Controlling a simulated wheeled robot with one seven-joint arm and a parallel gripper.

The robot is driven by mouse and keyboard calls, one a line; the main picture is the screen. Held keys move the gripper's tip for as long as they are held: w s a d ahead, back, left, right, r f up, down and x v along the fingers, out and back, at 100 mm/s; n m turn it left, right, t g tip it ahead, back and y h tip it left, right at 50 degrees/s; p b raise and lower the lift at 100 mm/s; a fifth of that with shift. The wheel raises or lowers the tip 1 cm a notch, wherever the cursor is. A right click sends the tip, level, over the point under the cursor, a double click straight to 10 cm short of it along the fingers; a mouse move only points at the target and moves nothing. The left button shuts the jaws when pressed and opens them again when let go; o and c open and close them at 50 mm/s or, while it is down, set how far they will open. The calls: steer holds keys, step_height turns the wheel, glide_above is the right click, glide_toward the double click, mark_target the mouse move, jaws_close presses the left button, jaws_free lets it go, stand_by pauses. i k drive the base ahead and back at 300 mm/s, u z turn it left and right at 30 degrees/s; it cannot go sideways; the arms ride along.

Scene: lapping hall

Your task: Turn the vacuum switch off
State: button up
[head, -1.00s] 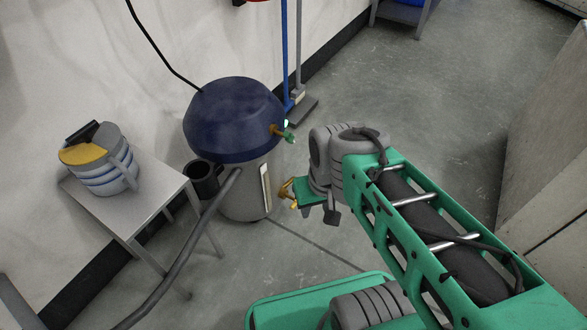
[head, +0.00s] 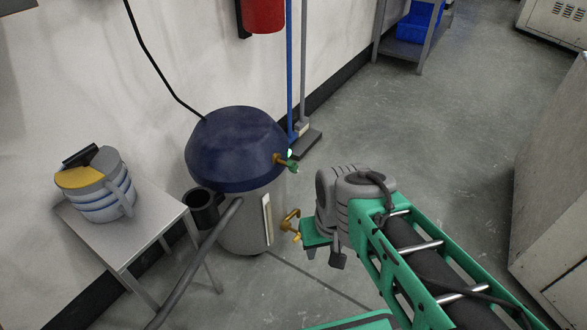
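The vacuum (head: 238,145) has a dark blue domed top on a grey cylindrical body and stands on the floor by the wall. A small orange-brown fitting with a green end (head: 290,163), apparently the switch, sticks out from the right of the dome. A small pale green lit spot shows just above it. My gripper (head: 294,226) is right of the vacuum's body and below the fitting, apart from it in the picture. Its orange-yellow fingers look spread with nothing between them. Their exact distance from the vacuum cannot be told.
A grey hose (head: 201,262) runs from the vacuum toward the front. A small metal table (head: 112,232) at left bears a striped round container (head: 97,190). A broom with a blue pole (head: 289,65) leans behind. Open floor lies to the right, up to a grey cabinet (head: 553,190).

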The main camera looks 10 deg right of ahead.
mark_target(292, 167)
steer(key=u, duration=0.05)
steer(key=k, duration=0.5)
steer(key=z, duration=0.65)
steer(key=i, duration=0.85)
steer(key=u, duration=2.05)
